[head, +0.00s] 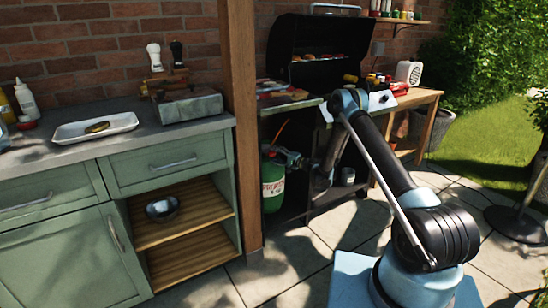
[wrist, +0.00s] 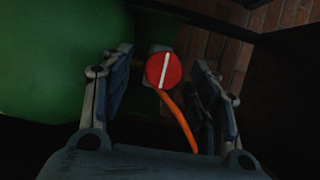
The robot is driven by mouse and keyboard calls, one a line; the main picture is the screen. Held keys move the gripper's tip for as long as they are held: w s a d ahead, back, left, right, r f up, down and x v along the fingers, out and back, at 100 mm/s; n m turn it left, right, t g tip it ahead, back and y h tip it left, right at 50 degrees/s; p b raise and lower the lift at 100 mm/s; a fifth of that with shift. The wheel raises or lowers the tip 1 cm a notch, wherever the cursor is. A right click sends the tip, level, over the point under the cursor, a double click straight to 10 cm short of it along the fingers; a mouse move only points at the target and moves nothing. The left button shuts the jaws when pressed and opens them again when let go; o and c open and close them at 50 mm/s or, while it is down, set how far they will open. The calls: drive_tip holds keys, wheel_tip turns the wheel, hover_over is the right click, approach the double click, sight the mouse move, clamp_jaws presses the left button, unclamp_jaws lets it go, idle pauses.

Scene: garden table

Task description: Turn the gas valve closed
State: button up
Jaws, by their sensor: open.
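The gas valve's round red knob (wrist: 163,71) with a white stripe faces me in the wrist view, its stripe near upright and slightly tilted. An orange hose (wrist: 178,122) runs down from beside it. The green gas bottle (wrist: 60,60) fills the upper left there; in the head view the bottle (head: 272,182) stands under the grill. My gripper (wrist: 160,98) is open, with its fingers left and right of the knob in the picture and apart from it. In the head view my gripper (head: 292,160) is beside the bottle's top, where the knob is hidden.
The grill (head: 318,50) with food on it stands above the bottle. A wooden post (head: 240,120) and the green cabinet (head: 165,160) are to the left. A small wooden side table (head: 425,100) stands to the right. The paved floor (head: 285,270) in front is clear.

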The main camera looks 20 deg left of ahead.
drive_tip(key=v, duration=1)
drive_tip(key=shift+d+r, duration=0.1)
drive_tip(key=shift+d, duration=0.05)
drive_tip(key=s+d+r+n+g+h, duration=0.15)
drive_tip(key=d+r, duration=0.25)
drive_tip(key=r, duration=0.4)
drive_tip(key=d+r+n+t+h, duration=0.15)
drive_tip(key=d+r, duration=0.25)
drive_tip(key=r, duration=0.4)
drive_tip(key=s+d+r+g+h, duration=0.2)
drive_tip(key=s+d+r+h, duration=0.3)
drive_tip(key=s+d+r, duration=0.7)
drive_tip(key=s+d+f+h, duration=0.2)
drive_tip(key=s+d+h, duration=0.1)
drive_tip(key=s+d, duration=0.6)
drive_tip(key=s+d+f+g+h, duration=0.1)
drive_tip(key=s+d+f+h, duration=0.2)
drive_tip(key=s+d, duration=0.7)
drive_tip(key=s+d+f+h, duration=0.2)
drive_tip(key=s+d, duration=0.7)
drive_tip(key=s, duration=1)
drive_tip(key=shift+s+d+f+n+h, duration=0.2)
drive_tip(key=shift+s+d+n+h, duration=0.15)
drive_tip(key=shift+h, duration=0.25)
